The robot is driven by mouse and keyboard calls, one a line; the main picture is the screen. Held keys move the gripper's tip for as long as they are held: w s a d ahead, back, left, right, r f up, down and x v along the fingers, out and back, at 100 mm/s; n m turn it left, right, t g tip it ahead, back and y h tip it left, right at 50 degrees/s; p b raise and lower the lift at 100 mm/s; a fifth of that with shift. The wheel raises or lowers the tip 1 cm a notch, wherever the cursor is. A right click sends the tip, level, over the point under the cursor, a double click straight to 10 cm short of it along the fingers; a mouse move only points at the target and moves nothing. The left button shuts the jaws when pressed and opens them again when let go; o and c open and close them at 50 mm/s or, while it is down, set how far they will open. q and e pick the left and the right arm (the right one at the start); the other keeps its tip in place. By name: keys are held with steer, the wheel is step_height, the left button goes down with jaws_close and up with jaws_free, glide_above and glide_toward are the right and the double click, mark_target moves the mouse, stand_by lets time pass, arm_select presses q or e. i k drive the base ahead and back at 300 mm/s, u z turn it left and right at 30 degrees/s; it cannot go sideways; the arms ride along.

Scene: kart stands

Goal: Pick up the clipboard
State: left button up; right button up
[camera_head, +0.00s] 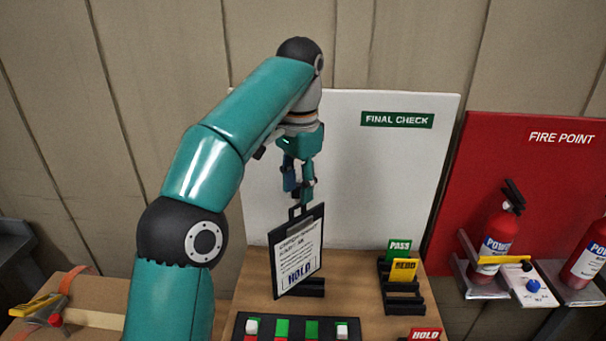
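The clipboard (297,262) stands near upright, slightly tilted, at the back of the wooden table. It has a dark board, a white sheet marked HOLD and a dark loop at its top. A low black stand (313,284) shows behind its lower right edge. My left gripper (300,193) points down just above the loop. A gap shows between its fingers, and it looks open. Whether a fingertip touches the loop is hard to tell. My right gripper is not in view.
A white FINAL CHECK board (350,165) rises behind the table. To the right, a black rack (402,298) holds PASS and REDO cards. A panel of coloured blocks (297,328) lies in front. Fire extinguishers (498,240) stand at the far right.

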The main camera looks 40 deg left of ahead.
mark_target(295, 246)
steer(key=k, duration=1)
